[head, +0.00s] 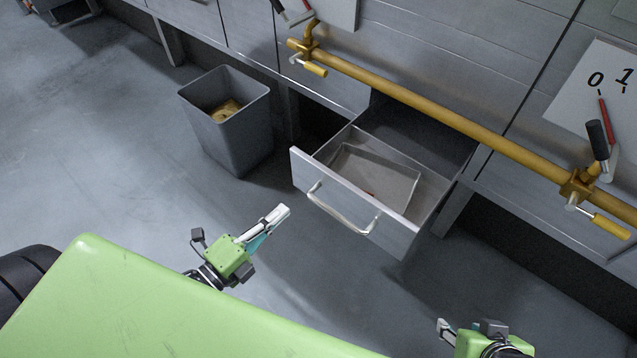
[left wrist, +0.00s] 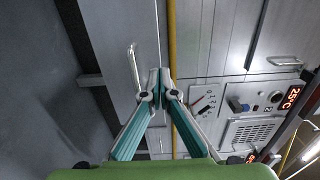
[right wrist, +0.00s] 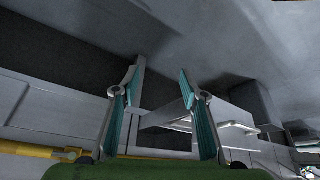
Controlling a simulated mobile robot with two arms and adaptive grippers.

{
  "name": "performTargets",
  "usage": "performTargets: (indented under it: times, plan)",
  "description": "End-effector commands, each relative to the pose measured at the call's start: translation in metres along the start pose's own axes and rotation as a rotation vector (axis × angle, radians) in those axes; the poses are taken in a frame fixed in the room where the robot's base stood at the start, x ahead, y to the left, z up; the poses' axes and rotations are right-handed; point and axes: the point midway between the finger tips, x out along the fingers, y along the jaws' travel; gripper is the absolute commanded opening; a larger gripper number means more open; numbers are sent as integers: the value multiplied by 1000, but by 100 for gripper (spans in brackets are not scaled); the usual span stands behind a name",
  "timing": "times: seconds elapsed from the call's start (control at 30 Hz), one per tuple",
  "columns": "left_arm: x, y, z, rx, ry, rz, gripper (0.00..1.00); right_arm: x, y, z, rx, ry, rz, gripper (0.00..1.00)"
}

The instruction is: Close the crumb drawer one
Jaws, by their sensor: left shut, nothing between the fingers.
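The crumb drawer (head: 338,203) is pulled out from the metal counter in the head view. Its front panel carries a curved bar handle (head: 340,212), and a shallow tray (head: 395,165) lies inside. My left gripper (head: 282,212) is shut and empty, in front of and below the drawer front, left of the handle and apart from it. Its closed fingertips (left wrist: 160,75) show in the left wrist view, beside a bar handle (left wrist: 133,70). My right gripper (head: 441,326) is at the bottom right of the head view. Its spread, empty fingers (right wrist: 161,74) show in the right wrist view.
A grey bin (head: 232,148) holding yellowish scraps stands left of the drawer. A yellow pipe (head: 430,115) with valve handles runs along the counter above the drawer. A control panel (head: 590,95) with a red-and-black lever is at right. The floor in front is clear.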

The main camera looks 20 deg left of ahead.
Motion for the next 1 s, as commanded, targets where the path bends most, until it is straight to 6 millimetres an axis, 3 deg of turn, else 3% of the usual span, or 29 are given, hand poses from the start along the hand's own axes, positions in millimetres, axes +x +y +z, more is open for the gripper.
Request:
performTargets:
  times: [0.5, 0.7, 1.0]
  plan:
    - [101, 1, 0, 0, 0, -2, 0, 4, -8, -68, -7, 276, -15, 40]
    - [122, 1, 0, -3, 0, 0, 0, 1, -10, -88, -9, 359, -20, 40]
    - [128, 1, 0, -3, -1, 2, 0, -1, -11, -95, -9, 385, -21, 40]
